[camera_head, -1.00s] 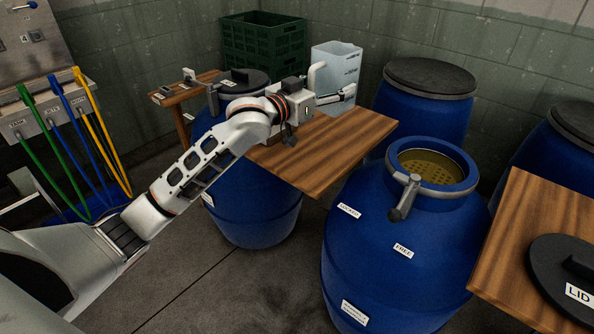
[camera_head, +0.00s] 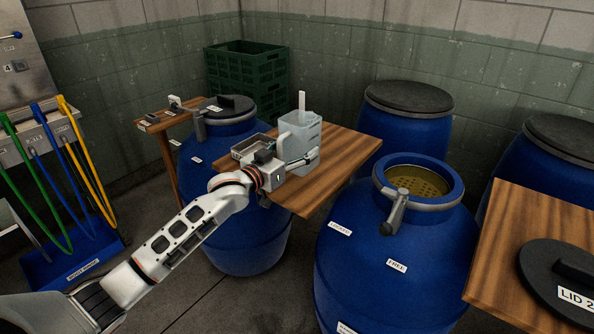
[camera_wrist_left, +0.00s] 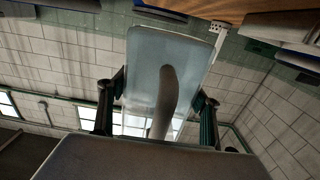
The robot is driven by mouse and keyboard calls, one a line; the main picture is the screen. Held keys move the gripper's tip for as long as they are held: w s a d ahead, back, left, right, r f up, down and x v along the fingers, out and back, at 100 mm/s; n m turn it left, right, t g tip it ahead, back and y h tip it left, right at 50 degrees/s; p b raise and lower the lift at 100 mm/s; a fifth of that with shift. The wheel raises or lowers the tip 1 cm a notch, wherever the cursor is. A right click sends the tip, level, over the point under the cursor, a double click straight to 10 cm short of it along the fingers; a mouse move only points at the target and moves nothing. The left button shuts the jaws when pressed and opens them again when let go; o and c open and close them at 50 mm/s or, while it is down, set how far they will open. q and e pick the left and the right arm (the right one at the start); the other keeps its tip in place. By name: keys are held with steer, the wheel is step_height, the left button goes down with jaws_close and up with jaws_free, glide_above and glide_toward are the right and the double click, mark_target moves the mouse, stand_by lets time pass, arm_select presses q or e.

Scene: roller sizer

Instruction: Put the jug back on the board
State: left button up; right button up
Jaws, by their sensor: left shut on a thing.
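The jug (camera_head: 304,138) is a pale translucent box-shaped vessel, upright in the head view. My left gripper (camera_head: 302,160) is shut on it. In the left wrist view the jug (camera_wrist_left: 145,70) fills the middle, its curved handle facing the camera, with one finger of my gripper (camera_wrist_left: 156,112) on each side. The wooden board (camera_head: 345,150) lies behind and below the jug. I cannot tell whether the jug's base touches it. My right gripper is not in view.
A pale upright strip (camera_head: 302,101) shows at the jug's top. A shallow grey tray (camera_head: 245,147) is left of the jug. An open blue drum (camera_head: 395,255) stands at right, near a second board (camera_head: 520,230) with a black lid (camera_head: 560,270). A green crate (camera_head: 247,78) is behind.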

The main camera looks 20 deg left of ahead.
mark_target(291, 171)
arm_select(q)
steer(key=shift+f, duration=0.6)
step_height(291, 171, down, 5)
steer(key=shift+f+b, duration=0.1)
steer(key=shift+b, duration=0.55)
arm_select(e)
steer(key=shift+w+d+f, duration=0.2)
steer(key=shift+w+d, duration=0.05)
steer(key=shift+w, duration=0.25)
arm_select(q)
steer(key=shift+f, duration=0.1)
